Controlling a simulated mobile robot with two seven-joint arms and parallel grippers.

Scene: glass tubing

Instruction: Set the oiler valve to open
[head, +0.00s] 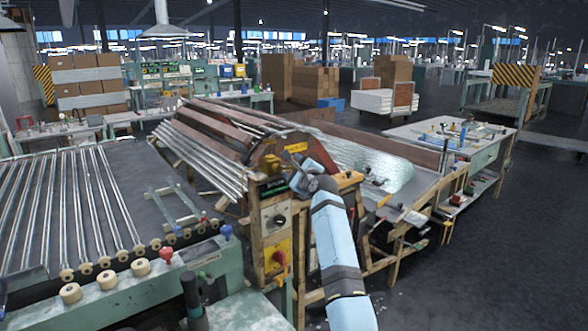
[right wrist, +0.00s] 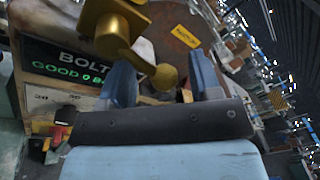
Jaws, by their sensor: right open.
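The oiler valve appears to be the brass fitting (right wrist: 112,22) at the top of the right wrist view, with a short arm ending in a round brass knob (right wrist: 165,77). In the head view a small brass part (head: 271,164) shows on top of the machine's control post. My right gripper (head: 309,176) is beside it. In the right wrist view my right gripper (right wrist: 163,79) is open, with the knob in the gap between its blue fingers. Whether a finger touches the knob I cannot tell. My left gripper is not in view.
A dark sign with green letters (right wrist: 70,66) is beside the valve. Below it in the head view are a grey dial panel (head: 276,217) and a yellow panel with a red switch (head: 278,260). Glass tubes (head: 95,200) lie on the left table. A yellow label (right wrist: 185,36) is close by.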

